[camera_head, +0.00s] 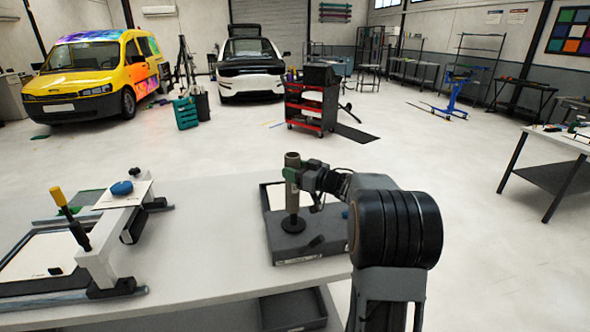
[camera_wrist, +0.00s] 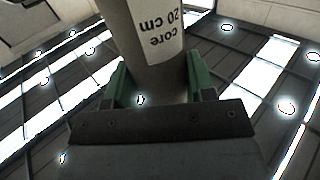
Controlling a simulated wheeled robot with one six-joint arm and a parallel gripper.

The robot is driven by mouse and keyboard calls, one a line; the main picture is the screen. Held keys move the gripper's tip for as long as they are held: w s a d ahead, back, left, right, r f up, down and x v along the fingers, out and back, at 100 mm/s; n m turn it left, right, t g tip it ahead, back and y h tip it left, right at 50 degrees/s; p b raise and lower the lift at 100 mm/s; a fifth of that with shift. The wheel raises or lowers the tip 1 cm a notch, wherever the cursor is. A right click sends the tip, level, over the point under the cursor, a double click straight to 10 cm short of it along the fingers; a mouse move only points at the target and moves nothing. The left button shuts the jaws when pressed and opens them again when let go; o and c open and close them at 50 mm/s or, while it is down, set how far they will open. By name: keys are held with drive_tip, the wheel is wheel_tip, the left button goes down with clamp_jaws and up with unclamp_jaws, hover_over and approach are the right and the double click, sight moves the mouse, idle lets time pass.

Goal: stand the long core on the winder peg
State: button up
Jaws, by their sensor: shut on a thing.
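The long core (camera_head: 292,160) is a grey-brown tube standing upright in the head view. In the wrist view the core (camera_wrist: 148,40) carries a white label reading "core 20 cm", upside down. My gripper (camera_head: 292,174) is shut on the core's upper part, and its green jaws lie on either side of it in the wrist view (camera_wrist: 158,82). The winder (camera_head: 312,250) is a grey box on the table with a round black flange (camera_head: 292,225). The core is in line above the flange. The peg is not clearly seen, and I cannot tell whether the core's lower end is around it.
The white table (camera_head: 205,245) is clear between the winder and a frame (camera_head: 95,265) with a blue knob (camera_head: 122,188) at the left. A shallow tray (camera_head: 270,197) lies behind the core. A red tool cart (camera_head: 310,103) stands on the floor beyond.

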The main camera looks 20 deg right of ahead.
drive_tip(key=shift+s+d+p, duration=0.1)
drive_tip(key=shift+s+p, duration=0.15)
drive_tip(key=shift+p, duration=0.3)
idle(1.0)
drive_tip(key=shift+f, duration=0.2)
idle(0.3)
drive_tip(key=shift+f+b, duration=1.55)
drive_tip(key=shift+f, duration=0.85)
drive_tip(key=o, duration=1.3)
drive_tip(key=shift+c, duration=0.2)
